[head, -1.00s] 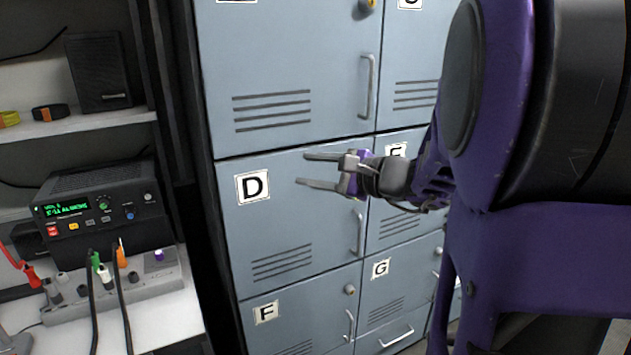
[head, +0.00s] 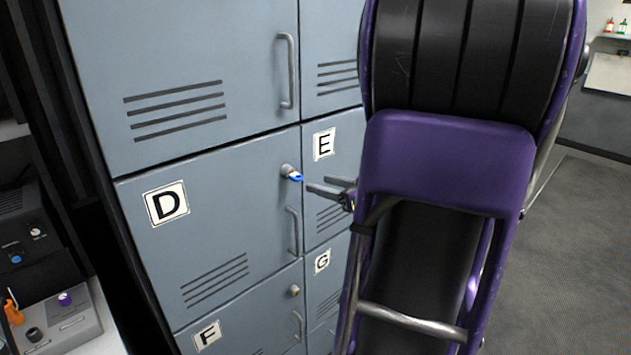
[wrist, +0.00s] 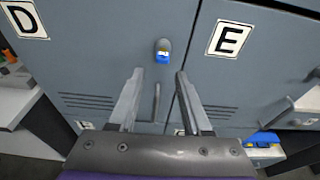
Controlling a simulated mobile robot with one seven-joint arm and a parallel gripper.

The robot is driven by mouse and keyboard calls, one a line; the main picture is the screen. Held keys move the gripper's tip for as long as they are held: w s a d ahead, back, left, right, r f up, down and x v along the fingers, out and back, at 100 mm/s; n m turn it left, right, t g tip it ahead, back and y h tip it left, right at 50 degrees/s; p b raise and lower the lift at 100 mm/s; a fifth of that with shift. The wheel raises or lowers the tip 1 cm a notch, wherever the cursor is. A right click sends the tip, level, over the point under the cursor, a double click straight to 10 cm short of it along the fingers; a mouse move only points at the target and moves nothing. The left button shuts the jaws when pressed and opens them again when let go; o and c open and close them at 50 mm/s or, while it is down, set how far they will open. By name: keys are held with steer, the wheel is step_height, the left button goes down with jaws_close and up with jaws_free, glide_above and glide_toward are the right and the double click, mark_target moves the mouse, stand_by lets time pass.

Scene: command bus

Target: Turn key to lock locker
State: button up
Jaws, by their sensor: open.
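A blue key (head: 294,177) sits in the round lock at the upper right of the grey locker door marked D (head: 215,230). The key also shows in the wrist view (wrist: 163,56), ahead of the fingers and near the line between them. My gripper (head: 325,184) is open and empty, just right of the key and apart from it. In the wrist view my gripper (wrist: 158,75) has its two fingers pointing at the locker front. The D door looks closed. Part of my arm hides the lockers to the right.
The door handle (head: 293,232) juts out below the key. Locker E (head: 330,170) is to the right. An equipment shelf (head: 70,320) stands at the lower left. Open floor (head: 580,220) lies to the right.

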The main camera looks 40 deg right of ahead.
mark_target(300, 178)
steer(key=shift+d+f, duration=0.1)
steer(key=shift+d, duration=0.15)
steer(key=shift+b+x, duration=1.4)
steer(key=shift+x, duration=2.95)
jaws_close()
